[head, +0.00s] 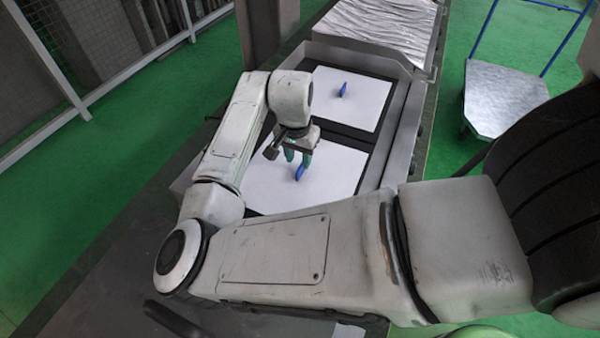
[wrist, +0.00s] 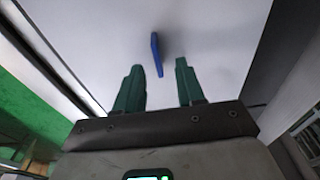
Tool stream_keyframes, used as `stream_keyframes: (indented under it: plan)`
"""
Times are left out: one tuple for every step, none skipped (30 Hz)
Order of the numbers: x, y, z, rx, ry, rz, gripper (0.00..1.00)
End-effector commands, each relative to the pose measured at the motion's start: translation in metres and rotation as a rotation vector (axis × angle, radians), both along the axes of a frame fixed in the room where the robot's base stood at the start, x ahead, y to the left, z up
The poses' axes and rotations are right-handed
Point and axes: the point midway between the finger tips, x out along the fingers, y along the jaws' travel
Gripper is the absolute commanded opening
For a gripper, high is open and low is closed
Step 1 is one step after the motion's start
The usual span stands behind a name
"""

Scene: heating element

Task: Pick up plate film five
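A white plate film (head: 322,178) lies flat in the dark tray, with a small upright blue handle (head: 300,171) on it. My gripper (head: 298,158) is open above this film, close to the handle. In the wrist view the green fingertips (wrist: 158,64) stand apart and the blue handle (wrist: 156,54) shows between and just beyond them. I cannot tell whether they touch it. A second white film (head: 362,104) with its own blue handle (head: 343,90) lies farther back. No number is readable on either film.
A grey metal rim (head: 395,135) borders the tray on the right. A crinkled silvery surface (head: 385,25) lies beyond the tray. A cart with a metal top (head: 505,95) and blue rails stands on the green floor at right. A white-railed mesh fence (head: 70,90) is at left.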

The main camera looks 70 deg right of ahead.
Motion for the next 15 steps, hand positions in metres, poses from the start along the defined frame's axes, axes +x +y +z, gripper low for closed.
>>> stream_keyframes:
  plan:
    - [-0.002,0.000,-0.007,0.003,0.001,0.001,0.38]
    - [-0.003,0.000,-0.011,0.003,0.001,0.002,0.38]
    - [-0.003,-0.001,-0.017,0.002,0.001,0.002,0.38]
    - [-0.003,-0.002,-0.021,0.002,0.001,0.002,0.38]
    - [-0.003,-0.002,-0.024,0.002,0.001,0.002,0.38]
    - [-0.003,-0.003,-0.028,0.002,0.001,0.002,0.38]
    - [-0.003,-0.003,-0.029,0.002,0.000,0.001,0.38]
    - [-0.003,-0.003,-0.031,0.001,0.000,0.001,0.38]
    - [-0.003,-0.003,-0.032,0.000,-0.001,0.001,0.38]
    - [-0.003,-0.003,-0.032,0.000,-0.001,0.001,0.38]
    - [-0.003,-0.004,-0.032,0.000,-0.001,0.001,0.38]
    - [-0.003,-0.004,-0.032,0.000,-0.001,0.001,0.38]
    - [-0.003,-0.003,-0.032,0.000,-0.001,0.001,0.38]
    - [-0.003,-0.004,-0.032,0.000,-0.001,0.001,0.38]
    - [-0.003,-0.003,-0.032,0.000,-0.001,0.001,0.38]
